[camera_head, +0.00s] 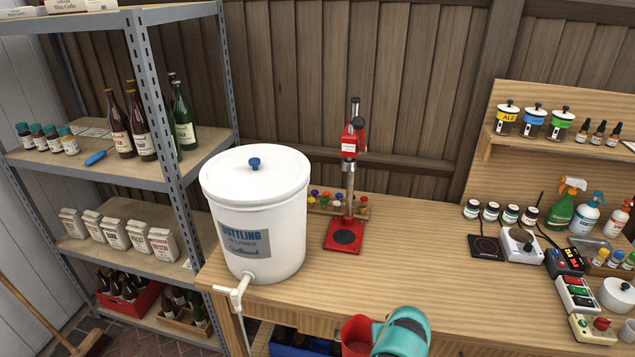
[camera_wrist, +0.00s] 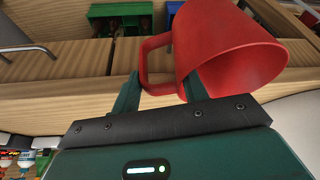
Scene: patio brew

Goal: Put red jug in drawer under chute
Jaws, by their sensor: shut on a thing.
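The red jug (camera_head: 356,337) shows at the bottom edge of the head view, partly cut off and beside my teal gripper (camera_head: 398,338), in front of the bench. In the wrist view the jug (camera_wrist: 225,50) is large, tilted, with its open mouth toward the lower right. My gripper (camera_wrist: 160,92) is shut on the jug's handle (camera_wrist: 147,62). I cannot make out a chute or an open drawer for certain in either view.
A white bottling bucket (camera_head: 257,225) with a tap stands at the left of the wooden bench (camera_head: 400,250). A red bench capper (camera_head: 345,228) stands behind. Metal shelves (camera_head: 180,190) with bottles are at left. The bench's middle is clear; devices and jars crowd its right.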

